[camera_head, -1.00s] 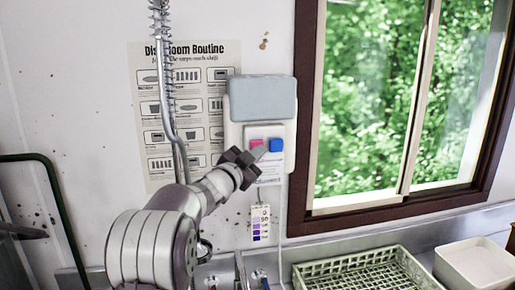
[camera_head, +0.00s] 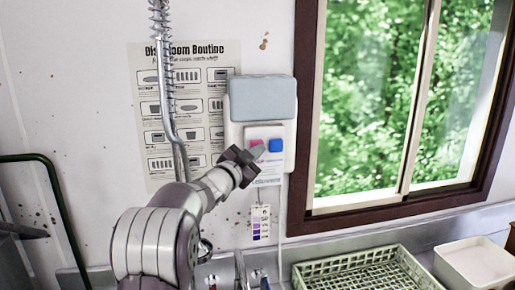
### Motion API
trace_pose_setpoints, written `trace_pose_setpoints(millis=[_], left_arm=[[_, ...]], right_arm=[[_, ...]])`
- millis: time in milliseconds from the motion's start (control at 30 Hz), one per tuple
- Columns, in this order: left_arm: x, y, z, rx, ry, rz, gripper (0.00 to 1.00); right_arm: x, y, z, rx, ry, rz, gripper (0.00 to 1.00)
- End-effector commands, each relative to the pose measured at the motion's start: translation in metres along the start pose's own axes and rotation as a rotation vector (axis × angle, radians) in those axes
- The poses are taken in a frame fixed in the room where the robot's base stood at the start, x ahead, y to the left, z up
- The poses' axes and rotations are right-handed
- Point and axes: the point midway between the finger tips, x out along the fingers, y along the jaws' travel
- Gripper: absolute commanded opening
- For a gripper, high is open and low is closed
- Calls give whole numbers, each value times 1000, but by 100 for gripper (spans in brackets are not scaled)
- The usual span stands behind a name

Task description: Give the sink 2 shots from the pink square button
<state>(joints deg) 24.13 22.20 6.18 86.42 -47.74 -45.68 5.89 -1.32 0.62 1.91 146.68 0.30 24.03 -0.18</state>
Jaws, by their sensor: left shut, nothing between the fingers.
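A wall-mounted dispenser (camera_head: 262,98) with a grey-blue top hangs beside the window. Its white front carries a pink square button (camera_head: 255,143) on the left and a blue button (camera_head: 276,145) on the right. My left gripper (camera_head: 259,151) is shut and empty. Its tips are in front of the pink button and hide its lower part; I cannot tell whether they touch it. The sink is mostly out of view below; its metal fittings (camera_head: 240,272) show at the bottom edge. My right gripper is not in view.
A coiled spray hose (camera_head: 160,50) hangs left of the dispenser, in front of a poster (camera_head: 145,100). A colour strip (camera_head: 260,222) hangs under the dispenser. A green-grey dish rack (camera_head: 365,270) and a white tub (camera_head: 475,264) stand at lower right.

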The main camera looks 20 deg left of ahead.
Motion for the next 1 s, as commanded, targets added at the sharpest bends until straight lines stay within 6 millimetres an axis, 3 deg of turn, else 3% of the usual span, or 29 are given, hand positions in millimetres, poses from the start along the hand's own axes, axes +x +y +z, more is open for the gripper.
trace_pose_setpoints(millis=[1000], left_arm=[[8,-6,6,0,0,-1,0]], right_arm=[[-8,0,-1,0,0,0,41]])
